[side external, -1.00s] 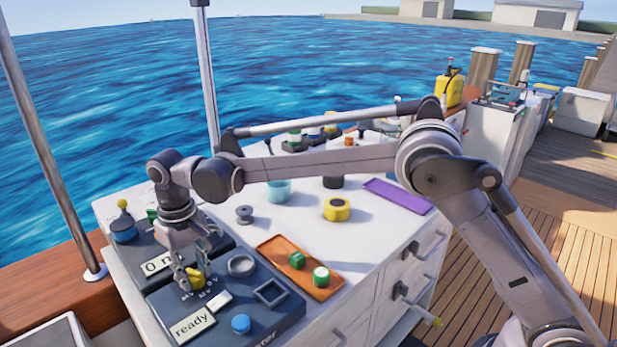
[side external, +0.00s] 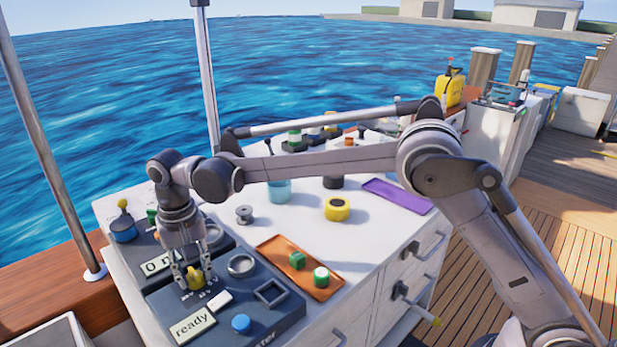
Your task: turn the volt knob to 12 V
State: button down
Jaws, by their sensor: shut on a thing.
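The yellow volt knob (side external: 195,278) sits on the dark tester panel (side external: 240,315) at the lower left of the side external view. My gripper (side external: 194,276) points down over it and is shut on the knob, with a finger on either side. Small white volt markings (side external: 208,292) lie at the knob's front, too small to read surely. The knob's exact pointing direction is partly hidden by the fingers. A display (side external: 192,326) on the same panel reads "ready".
Beside the knob are a round ring (side external: 241,265), a square frame (side external: 270,292), a white block (side external: 220,300) and a blue button (side external: 241,323). An orange tray (side external: 272,248) with two green pieces lies to the right. Another panel with a display (side external: 160,263) stands behind.

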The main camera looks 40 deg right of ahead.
aim_at(193, 271)
jog(key=c, duration=1)
grip_release()
jog(key=shift+o, duration=0.2)
jog(key=shift+r, duration=0.1)
notch_tip(193, 271, up, 12)
